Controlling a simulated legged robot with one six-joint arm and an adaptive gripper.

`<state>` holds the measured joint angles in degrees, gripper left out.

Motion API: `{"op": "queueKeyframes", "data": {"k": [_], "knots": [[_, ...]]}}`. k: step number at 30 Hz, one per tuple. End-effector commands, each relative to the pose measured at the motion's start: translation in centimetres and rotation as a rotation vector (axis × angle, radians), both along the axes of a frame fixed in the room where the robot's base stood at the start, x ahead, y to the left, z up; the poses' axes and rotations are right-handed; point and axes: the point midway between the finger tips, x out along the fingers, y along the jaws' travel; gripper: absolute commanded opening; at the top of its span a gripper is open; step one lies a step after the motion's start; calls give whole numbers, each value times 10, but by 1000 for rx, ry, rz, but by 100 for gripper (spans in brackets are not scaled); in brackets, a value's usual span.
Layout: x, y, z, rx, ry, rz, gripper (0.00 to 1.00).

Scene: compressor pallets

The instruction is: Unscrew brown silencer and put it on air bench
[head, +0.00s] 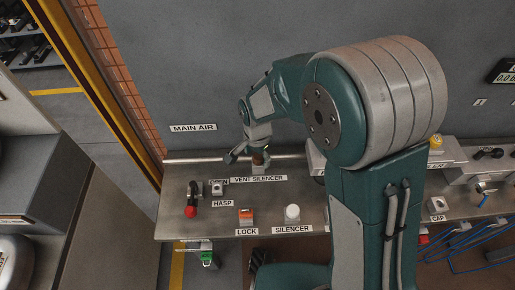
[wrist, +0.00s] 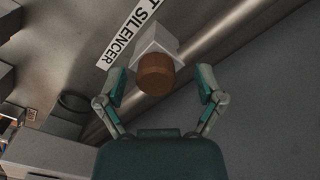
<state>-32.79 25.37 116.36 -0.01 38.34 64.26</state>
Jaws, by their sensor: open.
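The brown silencer (wrist: 155,75) is a short brown cylinder on a pale square block (wrist: 157,38) on the bench, in the wrist view. In the head view the silencer (head: 257,157) shows small behind the "VENT SILENCER" label, partly hidden by my gripper. My gripper (wrist: 160,86) is open, with its two fingers apart on either side of the silencer in the wrist view. In the head view my gripper (head: 245,156) is just above the silencer. The air bench (head: 170,215) is the grey metal shelf under the "MAIN AIR" sign.
A metal pipe (wrist: 225,42) runs along the back. My arm hides the bench's middle. Bare surface shows between the fittings.

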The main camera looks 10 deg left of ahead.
Motion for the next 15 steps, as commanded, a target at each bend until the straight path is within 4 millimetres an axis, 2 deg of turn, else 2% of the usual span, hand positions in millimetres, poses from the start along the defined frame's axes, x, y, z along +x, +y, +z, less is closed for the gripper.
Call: {"op": "queueKeyframes", "data": {"k": [8, 11, 12, 14, 15], "knots": [[0, -2, -1, 3, -2, -1, 87], [0, -1, -1, 2, -1, -1, 47], [0, -1, -1, 2, -1, 0, 29], [0, -1, -1, 1, -1, 0, 2], [0, 0, -1, 1, -1, 0, 1]]}}
